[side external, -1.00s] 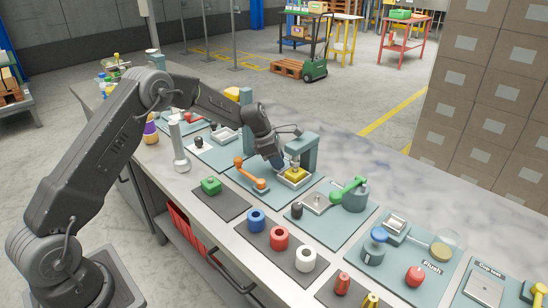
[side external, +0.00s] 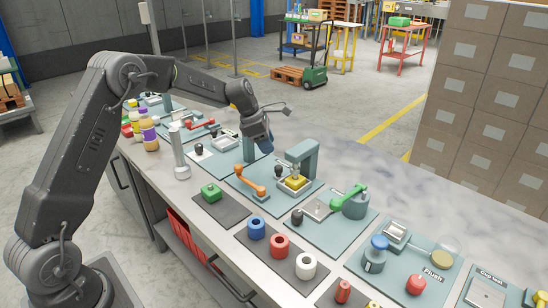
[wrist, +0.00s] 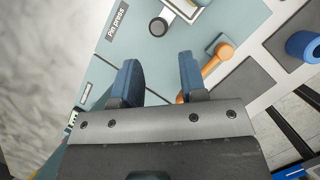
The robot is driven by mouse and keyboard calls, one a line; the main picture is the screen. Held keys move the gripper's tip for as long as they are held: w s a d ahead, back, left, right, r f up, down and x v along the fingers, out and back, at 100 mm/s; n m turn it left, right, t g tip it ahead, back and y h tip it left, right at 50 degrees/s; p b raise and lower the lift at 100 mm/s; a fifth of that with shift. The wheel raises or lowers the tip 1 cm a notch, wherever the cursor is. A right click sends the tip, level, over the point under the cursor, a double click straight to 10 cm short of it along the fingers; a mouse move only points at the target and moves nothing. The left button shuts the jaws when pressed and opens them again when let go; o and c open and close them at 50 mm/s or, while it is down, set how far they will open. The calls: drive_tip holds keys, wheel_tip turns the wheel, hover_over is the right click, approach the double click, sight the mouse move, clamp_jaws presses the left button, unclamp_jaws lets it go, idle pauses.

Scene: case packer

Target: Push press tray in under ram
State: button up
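The press (side external: 304,158) is a grey-green column with an overhanging head on a teal base plate. Its tray (side external: 284,188) carries a yellow block (side external: 295,182) and sits below the head; I cannot tell how exactly they line up. The tray's black knob (side external: 279,171) points left, and also shows in the wrist view (wrist: 159,26). The tray's pale edge is cut off at the top of that view. My gripper (side external: 267,149) is above and left of the knob, apart from it. In the wrist view its blue fingers (wrist: 160,78) are spread and empty.
An orange lever (side external: 250,182) stands on the same plate, left of the tray. A green-handled device (side external: 348,197) is at the right. The grey bench behind the press is clear.

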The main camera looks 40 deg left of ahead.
drive_tip(key=shift+v, duration=2.1)
drive_tip(key=s+d+r+m+y, duration=0.1)
drive_tip(key=s+d+r+m, duration=0.45)
drive_tip(key=s+m, duration=0.2)
drive_tip(key=s+d+r+m+y, duration=0.1)
drive_tip(key=s+d+r+m, duration=0.4)
drive_tip(key=s, duration=0.4)
drive_tip(key=s+d+m+t, duration=0.1)
drive_tip(key=s+m, duration=0.6)
drive_tip(key=s, duration=0.2)
drive_tip(key=s+d+f+m+t, duration=0.1)
drive_tip(key=s+d+m, duration=0.1)
drive_tip(key=s+m, duration=0.5)
drive_tip(key=s, duration=0.2)
drive_tip(key=shift+s+f+y, duration=0.35)
drive_tip(key=shift+y, duration=0.05)
